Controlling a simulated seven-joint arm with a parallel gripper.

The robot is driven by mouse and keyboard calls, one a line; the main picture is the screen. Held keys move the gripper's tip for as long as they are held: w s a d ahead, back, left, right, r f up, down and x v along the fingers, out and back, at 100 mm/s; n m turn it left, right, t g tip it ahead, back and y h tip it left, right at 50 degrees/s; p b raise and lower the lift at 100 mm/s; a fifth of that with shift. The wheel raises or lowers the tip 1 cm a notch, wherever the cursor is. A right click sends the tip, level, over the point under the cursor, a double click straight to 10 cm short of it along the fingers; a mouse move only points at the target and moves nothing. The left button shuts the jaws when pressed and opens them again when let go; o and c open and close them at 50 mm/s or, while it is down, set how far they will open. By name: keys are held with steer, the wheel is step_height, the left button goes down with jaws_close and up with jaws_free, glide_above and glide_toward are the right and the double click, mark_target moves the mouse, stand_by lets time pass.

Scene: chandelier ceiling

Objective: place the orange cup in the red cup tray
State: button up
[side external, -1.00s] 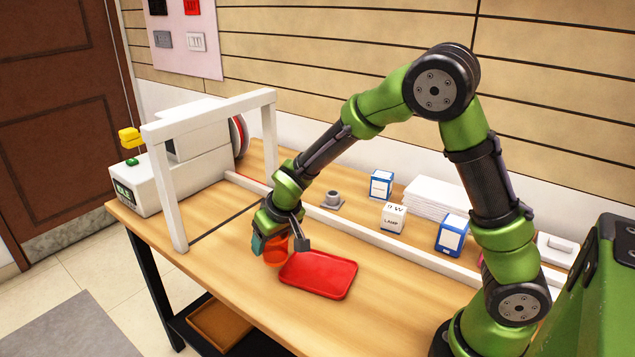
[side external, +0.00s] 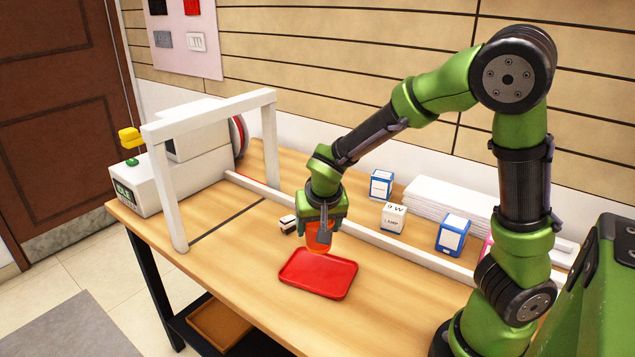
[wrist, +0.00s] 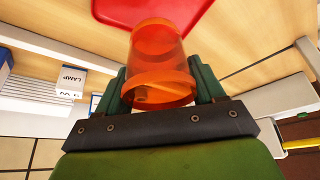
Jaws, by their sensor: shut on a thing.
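The translucent orange cup (side external: 319,243) is held between the fingers of my gripper (side external: 320,228), which is shut on it. In the wrist view, the cup (wrist: 158,50) sits between the two green fingers (wrist: 160,88), its wide end nearer the gripper and its narrow end pointing away. The red tray (side external: 318,281) lies flat and empty on the wooden table. The cup appears at the tray's back edge in the side view; its exact height above the surface is hard to tell. The tray's red edge (wrist: 120,10) shows at the top of the wrist view.
A small black-and-white item (side external: 288,224) lies left of my gripper. A lamp box (side external: 393,217), blue-and-white boxes (side external: 452,235) and a white stack (side external: 450,200) stand at the back right. A white rail (side external: 400,255) runs behind the tray. A white frame (side external: 160,185) stands left.

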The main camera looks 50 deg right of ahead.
step_height(320, 180, down, 8)
steer(key=shift+r, duration=0.15)
stand_by(0.4)
steer(key=o, duration=1)
steer(key=shift+o, duration=0.2)
steer(key=shift+s+a+r, duration=0.15)
steer(key=shift+a+r, duration=0.1)
steer(key=shift+r, duration=0.25)
steer(key=s+a+r+n+t+y, duration=0.1)
steer(key=s+a+r+n+y, duration=0.1)
steer(key=s+r, duration=0.5)
steer(key=s+a+r+n+t+y, duration=0.2)
steer(key=s+r, duration=0.4)
steer(key=r, duration=0.7)
steer(key=shift+s+a+r+t+y, duration=0.15)
steer(key=shift+s+a+t+y, duration=0.35)
steer(key=shift+a, duration=0.7)
